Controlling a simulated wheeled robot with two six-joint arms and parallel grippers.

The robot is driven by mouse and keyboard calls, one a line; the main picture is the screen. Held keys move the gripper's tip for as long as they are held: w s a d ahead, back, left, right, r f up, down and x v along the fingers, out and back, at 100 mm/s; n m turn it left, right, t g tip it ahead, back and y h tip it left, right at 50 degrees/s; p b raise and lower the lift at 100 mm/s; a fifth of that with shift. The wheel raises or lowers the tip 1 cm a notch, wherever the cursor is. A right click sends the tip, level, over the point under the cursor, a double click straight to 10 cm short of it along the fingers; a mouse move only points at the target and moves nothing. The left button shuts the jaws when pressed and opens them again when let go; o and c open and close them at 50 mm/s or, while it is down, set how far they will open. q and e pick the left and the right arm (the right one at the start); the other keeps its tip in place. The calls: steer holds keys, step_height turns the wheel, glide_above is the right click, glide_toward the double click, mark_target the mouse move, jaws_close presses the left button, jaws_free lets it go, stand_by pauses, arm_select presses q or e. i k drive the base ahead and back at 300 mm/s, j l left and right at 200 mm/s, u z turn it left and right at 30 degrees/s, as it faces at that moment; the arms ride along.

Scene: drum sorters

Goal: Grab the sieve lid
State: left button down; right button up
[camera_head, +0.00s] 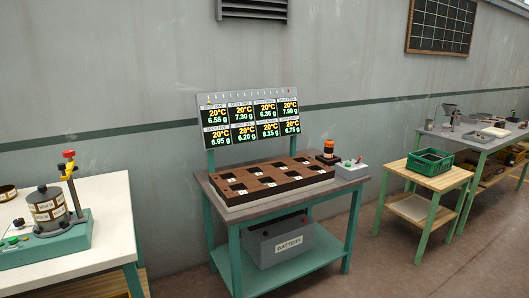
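I cannot clearly make out a sieve lid. On the white table at the left, a dark and tan labelled drum (48,208) stands upright on a green machine base (50,244). The drum has a dark top with a small knob (43,188), but I cannot tell whether this is the sieve lid. A low tan and dark round piece (7,193) lies at the left edge of the picture, partly cut off. Neither of my grippers is in view.
A green bench (347,186) with a brown slotted tray (232,192), display panel (205,100) and battery box (262,252) stands in the middle. A wooden stand (451,180) with a green crate (430,170) and a cluttered table (470,141) are at right. Open floor lies front right.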

mark_target(44, 193)
steer(key=u, duration=1.35)
